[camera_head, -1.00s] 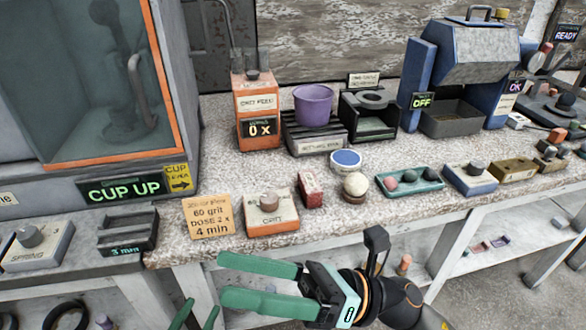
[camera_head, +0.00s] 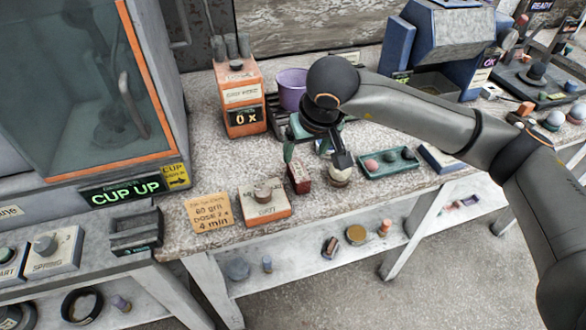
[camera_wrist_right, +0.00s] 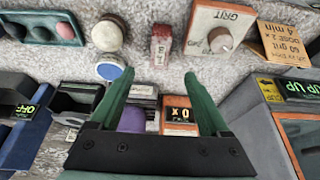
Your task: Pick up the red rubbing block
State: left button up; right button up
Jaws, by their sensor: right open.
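The red rubbing block (camera_head: 299,178) stands on the speckled bench near its front edge, between the grit dial box (camera_head: 265,203) and a pale ball on a brown base (camera_head: 340,177). My right gripper (camera_head: 305,150) is above and just behind the block, pointing down, with one green finger close to the block in this view. In the right wrist view the block (camera_wrist_right: 161,48) lies beyond the open fingertips (camera_wrist_right: 157,76), roughly centred between them, with nothing between the fingers. My left gripper is out of view.
An orange dispenser (camera_head: 240,98) and a purple cup (camera_head: 291,88) stand behind. A green tray with small balls (camera_head: 388,164) is to the right. A tan note card (camera_head: 211,213) lies left. A lower shelf (camera_head: 300,262) runs below the bench edge.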

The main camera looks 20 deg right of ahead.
aim_at(298, 169)
jog(key=x, duration=0.6)
jog(key=shift+a+f, duration=0.1)
jog(key=shift+f, duration=0.1)
jog(key=shift+p+x, duration=0.6)
jog(key=shift+x, duration=2.05)
jog(key=shift+w, duration=0.15)
grip_shut()
jog(key=shift+r, duration=0.1)
